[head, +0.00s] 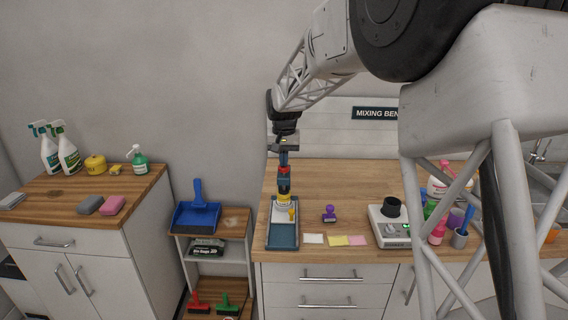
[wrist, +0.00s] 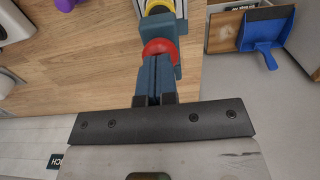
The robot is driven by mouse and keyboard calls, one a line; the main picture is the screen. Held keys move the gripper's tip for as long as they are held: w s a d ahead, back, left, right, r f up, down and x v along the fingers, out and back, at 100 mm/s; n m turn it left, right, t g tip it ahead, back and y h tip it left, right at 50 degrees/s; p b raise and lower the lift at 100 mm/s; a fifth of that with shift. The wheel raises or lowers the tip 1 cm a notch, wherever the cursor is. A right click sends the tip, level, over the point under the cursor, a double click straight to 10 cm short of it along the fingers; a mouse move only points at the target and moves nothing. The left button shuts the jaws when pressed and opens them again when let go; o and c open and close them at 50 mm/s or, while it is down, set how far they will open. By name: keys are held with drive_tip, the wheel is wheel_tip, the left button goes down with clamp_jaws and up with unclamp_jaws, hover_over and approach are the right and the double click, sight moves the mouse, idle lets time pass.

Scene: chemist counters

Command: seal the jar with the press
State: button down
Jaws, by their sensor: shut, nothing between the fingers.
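The press (head: 283,239) stands on the left part of the wooden bench, with a flat blue base, a blue block above it and a red knob (head: 284,172) on top. The red knob also shows in the wrist view (wrist: 160,48). A small pale jar with a yellow top (head: 284,197) is beneath the blue block; how well its lid is seated cannot be seen. My gripper (head: 283,161) points down from above with its fingers together and empty. In the wrist view its fingertips (wrist: 155,60) are at the knob; whether they touch it is unclear.
A purple stamp (head: 329,213), paper notes (head: 338,240) and a white device with a black top (head: 391,221) stand right of the press. Bottles and cups crowd further right. A low shelf with a blue dustpan (head: 197,207) is left of the bench. The bench behind the press is clear.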

drive_tip(key=shift+r, duration=3.45)
drive_tip(key=shift+s+d+r, duration=0.25)
drive_tip(key=shift+s+d, duration=0.15)
drive_tip(key=shift+s, duration=0.05)
drive_tip(key=s+d+r, duration=0.1)
drive_tip(key=s+d, duration=0.3)
drive_tip(key=s, duration=0.4)
drive_tip(key=s+d+r+t, duration=0.1)
drive_tip(key=s+d+r, duration=0.1)
drive_tip(key=s+d, duration=0.4)
drive_tip(key=s+d+r, duration=0.1)
drive_tip(key=s+d, duration=0.2)
drive_tip(key=s, duration=0.6)
drive_tip(key=s+d+f, duration=0.2)
drive_tip(key=s+f, duration=0.1)
drive_tip(key=s, duration=0.5)
drive_tip(key=s+d+f+t, duration=0.1)
drive_tip(key=s+d+f, duration=0.1)
drive_tip(key=s, duration=0.7)
drive_tip(key=s+d+f, duration=0.3)
drive_tip(key=s, duration=0.6)
drive_tip(key=shift+d+f+t, duration=0.3)
